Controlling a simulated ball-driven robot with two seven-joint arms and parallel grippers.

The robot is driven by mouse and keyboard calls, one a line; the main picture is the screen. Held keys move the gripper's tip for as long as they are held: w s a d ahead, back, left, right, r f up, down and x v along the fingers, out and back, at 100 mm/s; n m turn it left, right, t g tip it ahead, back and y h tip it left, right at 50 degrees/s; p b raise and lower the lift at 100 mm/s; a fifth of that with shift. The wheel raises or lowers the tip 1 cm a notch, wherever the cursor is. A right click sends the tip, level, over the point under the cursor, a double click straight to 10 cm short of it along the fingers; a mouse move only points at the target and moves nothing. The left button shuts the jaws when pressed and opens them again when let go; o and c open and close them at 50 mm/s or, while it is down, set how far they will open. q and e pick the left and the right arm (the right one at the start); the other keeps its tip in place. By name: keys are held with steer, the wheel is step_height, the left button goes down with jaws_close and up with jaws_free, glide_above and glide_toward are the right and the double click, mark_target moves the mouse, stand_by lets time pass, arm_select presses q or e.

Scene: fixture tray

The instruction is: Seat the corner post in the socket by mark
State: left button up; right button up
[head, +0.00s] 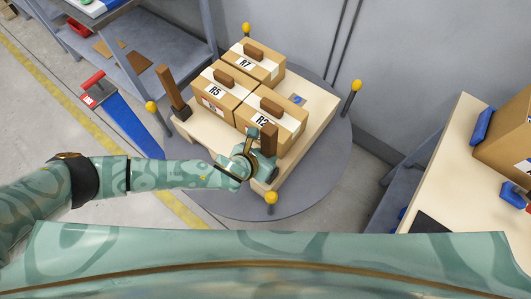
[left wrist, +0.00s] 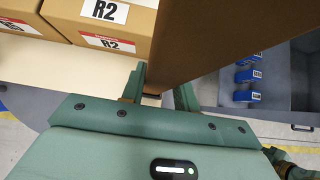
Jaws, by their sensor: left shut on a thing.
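My left gripper (head: 262,158) is shut on a brown corner post (head: 269,138) at the near corner of the cream fixture tray (head: 321,100). The post stands roughly upright beside the box marked R2 (head: 273,112). In the left wrist view the post (left wrist: 205,40) rises between the fingers (left wrist: 160,92). Its lower end and any socket under it are hidden, so I cannot tell whether it is seated. Another brown post (head: 172,92) stands at the tray's left corner, leaning slightly. A small blue mark (head: 297,99) shows on the tray right of the boxes. My right gripper is not in view.
Boxes marked R5 (head: 215,92) and R7 (head: 255,62) fill the tray's middle. Yellow-topped poles, such as one on the right (head: 356,86), stand around the round grey base (head: 225,205). A shelf is at the left, a table (head: 455,160) at the right.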

arm_select(q)
steer(key=shift+f+b, duration=1.6)
steer(key=shift+f, duration=1.05)
steer(key=o, duration=1.2)
steer(key=shift+r, duration=0.1)
steer(key=shift+s+a+r+p, duration=0.2)
steer(key=shift+r+p, duration=0.1)
steer(key=shift+p, duration=0.05)
steer(key=p+v, duration=0.6)
steer(key=v, duration=0.9)
steer(key=shift+s+a+r, duration=0.1)
steer(key=shift+s+a, duration=0.05)
steer(key=shift+s, duration=0.1)
